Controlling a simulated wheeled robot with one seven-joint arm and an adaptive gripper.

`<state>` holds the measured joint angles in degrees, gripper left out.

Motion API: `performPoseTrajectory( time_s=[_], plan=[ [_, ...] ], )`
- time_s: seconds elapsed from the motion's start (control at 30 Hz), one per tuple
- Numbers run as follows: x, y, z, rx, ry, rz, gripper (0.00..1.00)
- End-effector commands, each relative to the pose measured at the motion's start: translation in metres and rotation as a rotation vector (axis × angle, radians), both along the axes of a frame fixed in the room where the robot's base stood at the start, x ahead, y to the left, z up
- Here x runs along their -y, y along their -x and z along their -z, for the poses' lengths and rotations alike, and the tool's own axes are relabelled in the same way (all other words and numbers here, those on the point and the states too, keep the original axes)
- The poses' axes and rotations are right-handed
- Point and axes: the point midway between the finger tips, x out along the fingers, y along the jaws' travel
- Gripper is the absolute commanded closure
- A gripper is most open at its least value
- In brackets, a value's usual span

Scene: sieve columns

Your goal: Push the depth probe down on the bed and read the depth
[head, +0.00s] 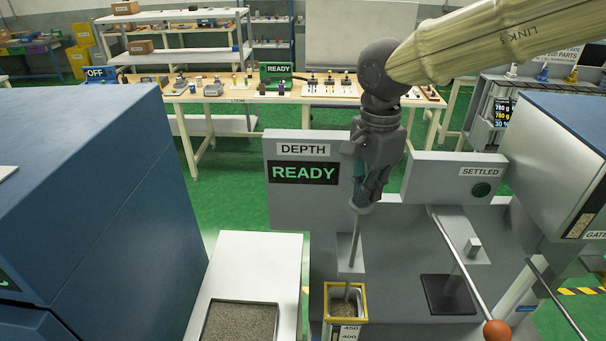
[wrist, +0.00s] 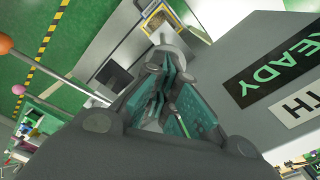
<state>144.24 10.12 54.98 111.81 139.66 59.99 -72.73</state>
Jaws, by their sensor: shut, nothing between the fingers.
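The depth probe (head: 354,250) is a thin grey upright rod over a yellow-rimmed column (head: 345,288). My gripper (head: 362,205) points down with fingers shut and empty, right above the rod's top. In the wrist view my fingertips (wrist: 168,62) are over a round pale probe cap (wrist: 174,48); contact or a small gap cannot be told. The DEPTH display (head: 303,172) reads READY in green.
A tray of grains (head: 240,322) in a white stand is at the lower left, beside a large blue cabinet (head: 95,190). Right of the probe are a lever with an orange ball (head: 497,331), a dark square pad (head: 447,294) and a SETTLED panel (head: 455,180).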

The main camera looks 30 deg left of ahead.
Motion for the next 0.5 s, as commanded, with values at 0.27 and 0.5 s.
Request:
performPoseTrajectory(
  time_s=[0.27, 0.5],
  plan=[
    [0.000, 0.000, 0.014, -0.001, 0.000, 0.000, 1.00],
    [0.000, 0.000, 0.025, -0.001, 0.000, -0.001, 1.00]
  ],
)
